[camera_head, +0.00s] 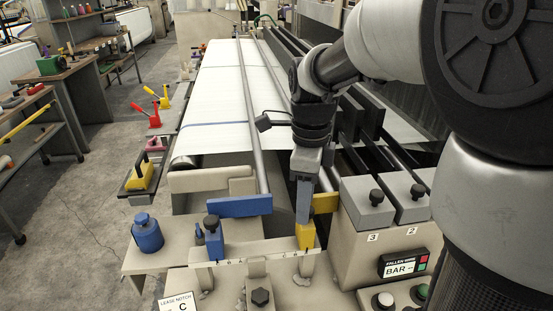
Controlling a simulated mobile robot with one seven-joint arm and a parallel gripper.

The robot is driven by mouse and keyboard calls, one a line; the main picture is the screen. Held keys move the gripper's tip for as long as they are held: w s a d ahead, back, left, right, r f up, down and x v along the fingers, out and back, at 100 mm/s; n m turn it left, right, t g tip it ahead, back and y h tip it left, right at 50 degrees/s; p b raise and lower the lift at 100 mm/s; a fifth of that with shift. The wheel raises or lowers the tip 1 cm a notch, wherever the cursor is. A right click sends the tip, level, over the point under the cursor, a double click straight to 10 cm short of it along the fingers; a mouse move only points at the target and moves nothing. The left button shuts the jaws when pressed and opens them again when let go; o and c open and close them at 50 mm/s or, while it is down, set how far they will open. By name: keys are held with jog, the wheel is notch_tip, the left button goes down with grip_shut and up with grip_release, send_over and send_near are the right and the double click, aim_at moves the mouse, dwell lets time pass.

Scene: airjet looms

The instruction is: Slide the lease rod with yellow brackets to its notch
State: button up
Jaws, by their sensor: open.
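A lease rod (273,85) runs lengthwise over the white warp sheet. Its near end passes behind my arm, towards a yellow bracket bar (326,203) and a yellow block (306,236) on the front beige rail. My gripper (304,216) points down directly over the yellow block, its fingers at the block's top. Contact is unclear, and the gap between the fingers is hard to see. A second rod (250,115) ends at a blue bracket (239,206) to the left. A "LEASE NOTCH C" card (178,304) stands at the bottom. Lettered marks on the rail are too small to read.
A black-knobbed blue block (213,237) stands left of the yellow block. Grey blocks marked 3 and 2 (367,205) and a "FALLEN BAR" display (404,264) lie close on the right. A blue canister (147,233) stands at left. Workbenches (75,85) are across the aisle.

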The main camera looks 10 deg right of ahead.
jog(key=shift+f, duration=0.25)
jog(key=shift+c, duration=0.3)
grip_shut()
jog(key=shift+a+p, duration=0.35)
jog(key=shift+a, duration=2.4)
jog(key=shift+o, duration=0.3)
grip_release()
jog(key=shift+a, duration=0.1)
jog(key=shift+r, duration=0.15)
